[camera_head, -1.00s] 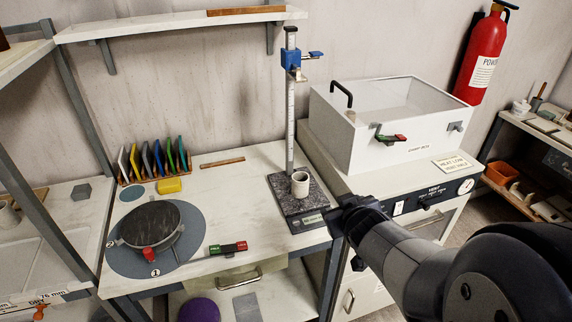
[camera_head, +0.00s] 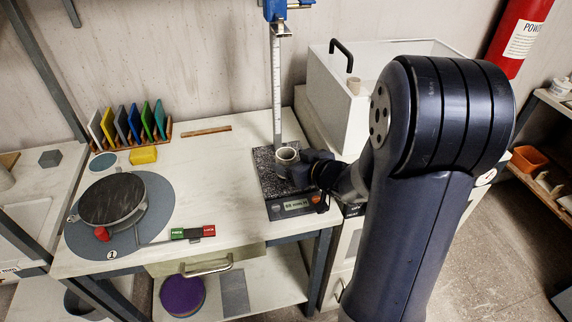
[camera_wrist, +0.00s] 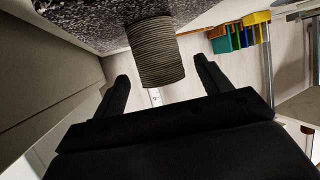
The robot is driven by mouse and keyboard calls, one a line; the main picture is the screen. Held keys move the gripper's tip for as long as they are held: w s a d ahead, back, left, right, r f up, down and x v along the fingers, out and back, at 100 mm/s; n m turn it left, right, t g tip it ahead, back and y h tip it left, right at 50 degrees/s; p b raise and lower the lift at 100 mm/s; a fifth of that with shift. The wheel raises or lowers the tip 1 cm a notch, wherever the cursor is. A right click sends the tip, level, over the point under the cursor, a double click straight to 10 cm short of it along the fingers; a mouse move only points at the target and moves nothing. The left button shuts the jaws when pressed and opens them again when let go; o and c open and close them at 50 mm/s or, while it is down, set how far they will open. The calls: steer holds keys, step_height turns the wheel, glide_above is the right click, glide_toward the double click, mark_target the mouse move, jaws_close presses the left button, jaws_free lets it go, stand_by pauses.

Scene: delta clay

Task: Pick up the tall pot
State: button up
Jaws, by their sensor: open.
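A pale, ribbed pot (camera_head: 286,157) stands upright on the dark speckled base (camera_head: 266,180) of the measuring stand. I take it for the tall pot. My gripper (camera_head: 303,168) is low at the pot's right side in the head view, where its fingers are hard to make out. In the wrist view my gripper (camera_wrist: 162,72) is open, its two dark fingers apart. The ribbed pot (camera_wrist: 155,50) shows ahead, lined up with the gap between the fingers, with clear space on both sides. I cannot tell how deep it is between them.
The stand's upright scale (camera_head: 278,95) rises just behind the pot. A white box (camera_head: 325,105) stands to the right. A round turntable (camera_head: 112,200), a red-green piece (camera_head: 193,232) and a rack of coloured tiles (camera_head: 128,125) are to the left. The table between is mostly clear.

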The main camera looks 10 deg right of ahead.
mark_target(281, 156)
steer(key=x, duration=0.5)
steer(key=shift+f, duration=0.15)
steer(key=c, duration=1.2)
